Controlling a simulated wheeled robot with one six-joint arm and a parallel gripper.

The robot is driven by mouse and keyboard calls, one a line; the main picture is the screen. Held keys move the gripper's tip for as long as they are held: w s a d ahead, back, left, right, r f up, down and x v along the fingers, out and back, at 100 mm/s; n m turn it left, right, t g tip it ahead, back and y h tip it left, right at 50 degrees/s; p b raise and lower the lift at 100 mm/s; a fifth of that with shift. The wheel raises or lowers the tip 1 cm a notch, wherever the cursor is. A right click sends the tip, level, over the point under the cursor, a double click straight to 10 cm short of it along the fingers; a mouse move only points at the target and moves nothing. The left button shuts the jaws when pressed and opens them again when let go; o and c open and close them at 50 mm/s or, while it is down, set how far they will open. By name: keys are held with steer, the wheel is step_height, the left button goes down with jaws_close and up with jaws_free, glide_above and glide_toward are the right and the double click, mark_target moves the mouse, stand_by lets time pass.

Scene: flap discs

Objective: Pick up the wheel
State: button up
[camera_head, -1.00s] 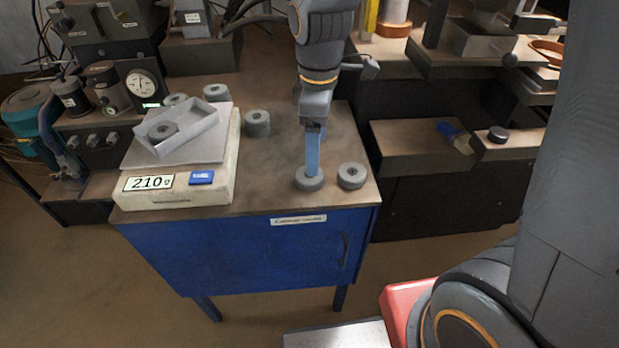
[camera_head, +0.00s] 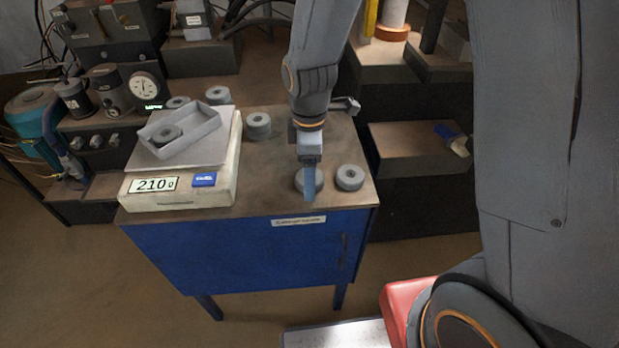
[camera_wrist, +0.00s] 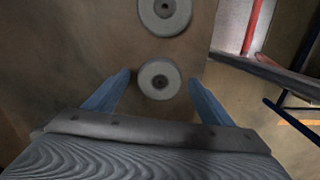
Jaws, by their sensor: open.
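A grey wheel (camera_head: 299,181) lies flat near the front right of the table, partly hidden by my gripper. In the wrist view this wheel (camera_wrist: 159,80), with a dark centre hole, shows between the two blue fingertips. My gripper (camera_head: 310,192) points down at it, open and empty, with a finger on each side in the wrist view. I cannot tell the fingertips' exact height over the wheel. A second wheel (camera_head: 349,178) lies just to its right, and it also shows in the wrist view (camera_wrist: 165,15) beyond the first.
A scale (camera_head: 215,192) reading 210 stands on the left of the table, with a grey tray (camera_head: 205,126) holding another wheel. More wheels sit behind, one at the scale's right (camera_head: 258,126). The table's front edge is close to my gripper.

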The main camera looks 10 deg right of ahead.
steer(key=c, duration=1.2)
steer(key=shift+c, duration=0.2)
steer(key=shift+r, duration=0.1)
